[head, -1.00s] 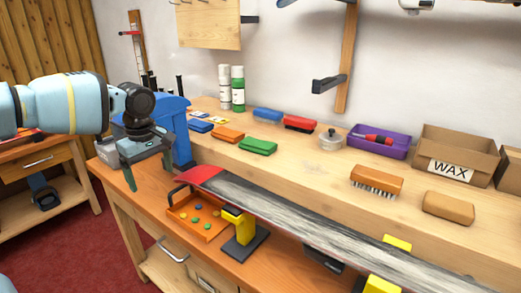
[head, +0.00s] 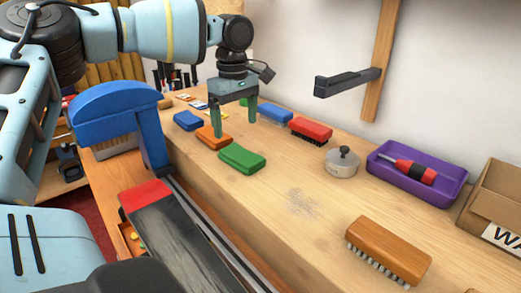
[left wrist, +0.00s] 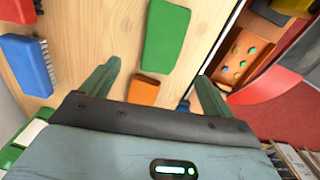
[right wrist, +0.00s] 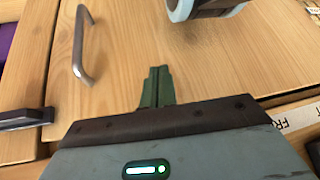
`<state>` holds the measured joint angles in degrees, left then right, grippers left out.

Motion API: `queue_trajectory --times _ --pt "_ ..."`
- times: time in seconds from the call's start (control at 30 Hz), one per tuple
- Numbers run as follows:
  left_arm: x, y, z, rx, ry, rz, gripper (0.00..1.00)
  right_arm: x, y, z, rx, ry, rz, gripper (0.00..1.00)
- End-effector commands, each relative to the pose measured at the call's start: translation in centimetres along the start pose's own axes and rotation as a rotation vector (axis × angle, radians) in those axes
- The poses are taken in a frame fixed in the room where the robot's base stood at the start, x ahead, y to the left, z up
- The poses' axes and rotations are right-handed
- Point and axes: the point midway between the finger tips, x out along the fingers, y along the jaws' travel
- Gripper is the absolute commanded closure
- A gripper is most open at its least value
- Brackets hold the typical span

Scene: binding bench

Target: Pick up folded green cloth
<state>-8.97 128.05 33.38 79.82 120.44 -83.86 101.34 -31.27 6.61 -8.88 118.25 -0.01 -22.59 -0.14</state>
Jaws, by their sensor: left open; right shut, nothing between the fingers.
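The folded green cloth (head: 242,159) lies flat on the raised wooden bench top in the head view, right of the orange cloth block (head: 213,137). It also shows in the left wrist view (left wrist: 165,37), beyond and between the fingertips. My left gripper (head: 235,124) is open and empty, pointing down above the bench, slightly behind the green cloth and apart from it. My right gripper (right wrist: 160,70) shows only in the right wrist view, shut and empty, in front of wooden drawer fronts.
Blue (head: 188,121) and orange blocks lie to the left. Blue (head: 275,112) and red (head: 311,130) brushes lie behind. A round tin (head: 342,163), a purple tray (head: 418,183) and a wooden brush (head: 388,250) stand to the right. A clamped ski (head: 170,235) runs along the front.

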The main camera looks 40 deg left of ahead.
Motion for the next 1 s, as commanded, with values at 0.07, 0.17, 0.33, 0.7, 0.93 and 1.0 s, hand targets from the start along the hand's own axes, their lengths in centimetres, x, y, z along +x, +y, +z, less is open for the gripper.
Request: queue_trajectory --times 0.07,0.17,0.33,0.7,0.93,1.0 --pt "0.0 0.0 0.0 0.0 0.0 0.0 0.13 -0.1 -0.1 0.4 0.002 -0.009 -0.001 1.0" --pt "0.0 0.0 0.0 0.0 0.0 0.0 0.13 -0.2 -0.1 0.8 0.004 -0.017 -0.001 1.0" --pt "1.1 -0.1 0.0 0.001 -0.001 -0.004 0.13 -0.2 -0.3 1.1 0.008 -0.023 -0.002 1.0" --pt "3.3 -0.1 -0.1 0.001 0.0 -0.002 0.13 -0.1 -0.3 0.7 0.009 -0.014 -0.002 1.0" --pt "6.5 -0.1 -0.1 0.0 0.0 -0.003 0.13 -0.2 -0.3 0.5 0.008 -0.01 -0.002 1.0" --pt "7.2 -0.1 -0.1 0.001 -0.001 -0.003 0.13 -0.1 -0.3 0.5 0.008 -0.01 -0.002 1.0"
